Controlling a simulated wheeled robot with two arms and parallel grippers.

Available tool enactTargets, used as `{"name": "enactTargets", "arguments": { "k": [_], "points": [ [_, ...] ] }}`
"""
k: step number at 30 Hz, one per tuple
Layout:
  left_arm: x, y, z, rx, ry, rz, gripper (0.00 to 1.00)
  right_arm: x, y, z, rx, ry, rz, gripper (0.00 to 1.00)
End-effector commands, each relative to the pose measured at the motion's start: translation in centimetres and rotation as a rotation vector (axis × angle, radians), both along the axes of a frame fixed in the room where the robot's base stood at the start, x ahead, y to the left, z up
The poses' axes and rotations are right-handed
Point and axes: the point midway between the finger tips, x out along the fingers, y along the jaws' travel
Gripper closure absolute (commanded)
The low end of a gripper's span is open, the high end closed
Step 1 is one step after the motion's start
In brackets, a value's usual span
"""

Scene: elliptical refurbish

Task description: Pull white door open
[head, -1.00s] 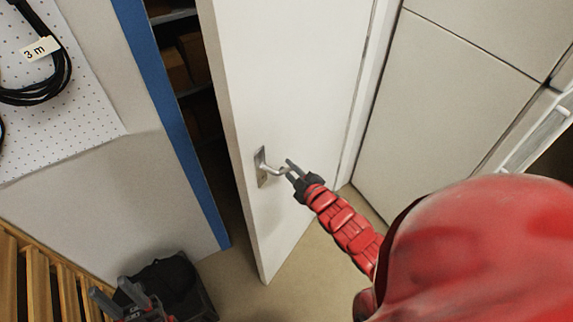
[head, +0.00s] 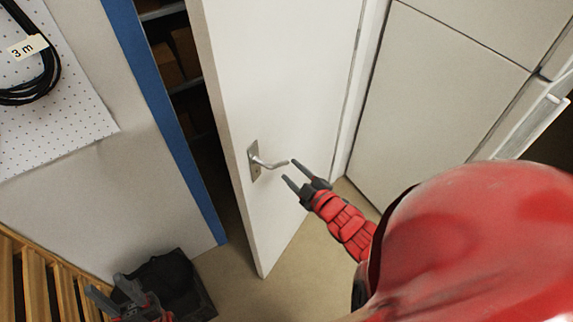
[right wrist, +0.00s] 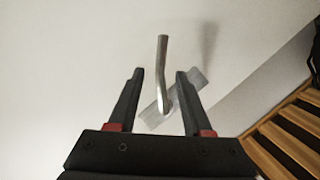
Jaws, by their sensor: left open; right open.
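The white door (head: 290,80) stands ajar, with a dark gap between its free edge and the blue frame. Its silver lever handle (head: 266,162) sits on a metal plate near that edge. My right gripper (head: 289,172) is open, with its fingertips just off the handle's free end. In the right wrist view the handle (right wrist: 162,75) shows between and beyond the two open fingers (right wrist: 158,78), and neither finger visibly touches it. My left gripper (head: 103,288) is open and empty at the lower left, far from the door.
A blue door frame (head: 165,120) stands left of the gap, with dark shelves behind it. A black crate (head: 205,300) is on the floor near my left gripper. Wooden slats (head: 38,285) are at the lower left. Grey cabinets (head: 440,90) stand at the right.

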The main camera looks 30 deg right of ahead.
Motion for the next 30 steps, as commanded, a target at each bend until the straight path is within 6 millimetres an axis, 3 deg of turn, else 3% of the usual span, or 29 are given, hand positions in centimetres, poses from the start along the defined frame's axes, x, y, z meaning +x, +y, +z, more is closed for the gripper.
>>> {"name": "enactTargets", "arguments": {
  "k": [3,15,21,30],
  "points": [
    [0.0,0.0,3.3,0.000,0.000,0.000,0.59,-2.7,-0.2,1.5,0.006,0.010,-0.005,0.50],
    [0.0,0.0,10.3,0.000,0.000,0.000,0.59,-8.9,-0.4,2.8,0.002,0.006,-0.002,0.50],
    [0.0,0.0,11.7,0.000,0.000,0.000,0.59,-11.1,-0.5,2.9,0.001,0.004,-0.002,0.50],
    [0.0,0.0,11.7,0.000,0.000,0.000,0.59,-11.5,-0.6,2.7,0.001,0.000,0.000,0.50]
  ]
}}
